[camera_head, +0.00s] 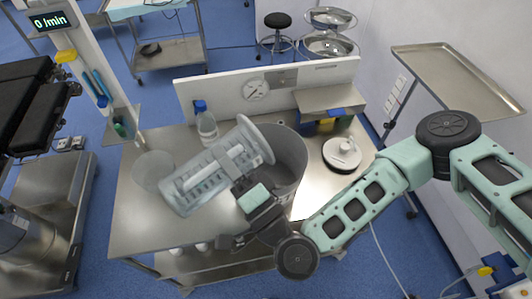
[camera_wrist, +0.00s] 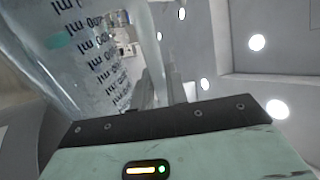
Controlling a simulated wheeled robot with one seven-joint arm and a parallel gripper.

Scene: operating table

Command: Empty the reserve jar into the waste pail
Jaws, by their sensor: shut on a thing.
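The reserve jar (camera_head: 205,178) is a clear cylinder with printed graduation marks and a wide flanged end. My gripper (camera_head: 238,180) is shut on it and holds it above the table. The jar is tipped far over, with its flanged end at the upper right, over or in front of the pail's opening. Its other end points to the lower left. The jar also fills the left of the wrist view (camera_wrist: 95,60). The waste pail (camera_head: 287,172) is a grey open bucket on the table, partly hidden behind the jar and my gripper. I cannot tell what is inside either.
The steel table (camera_head: 135,222) also holds a clear round vessel (camera_head: 152,172) at left and a blue-capped bottle (camera_head: 206,125) behind the jar. A white lid-like disc (camera_head: 342,155) lies right of the pail. A panel with a gauge (camera_head: 256,90) closes the back.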

